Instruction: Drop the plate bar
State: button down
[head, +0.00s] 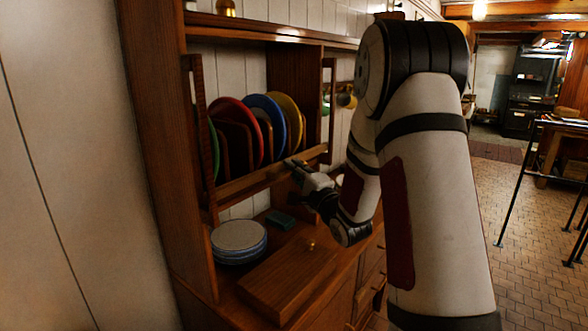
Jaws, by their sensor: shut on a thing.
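The plate bar (250,183) is a wooden rail across the front of the plate rack in the dresser. It runs between a left upright (206,135) and a right upright (328,105), in front of the lower edges of the plates. My gripper (293,164) is at the right half of the bar and shut on it. The fingertips are small here, and their exact grip is hard to see. Behind the bar stand a red plate (228,108), a blue plate (262,102), a yellow plate (285,103) and a partly hidden green plate (213,150), with wooden dividers between them.
Below, a stack of pale plates (238,238), a green block-like thing (281,220) and a wooden board or lid with a small knob (285,275) are on the counter. A mug (347,100) hangs at right. Tiled floor (520,220) lies open beyond my arm; a metal rail frame (515,180) stands there.

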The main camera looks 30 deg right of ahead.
jog(key=shift+f, duration=0.45)
jog(key=c, duration=1.8)
grip_release()
jog(key=shift+o, duration=0.7)
jog(key=shift+r, duration=0.15)
jog(key=s+f, duration=0.2)
jog(key=s, duration=1)
jog(key=shift+a, duration=0.35)
jog(key=shift+f, duration=0.1)
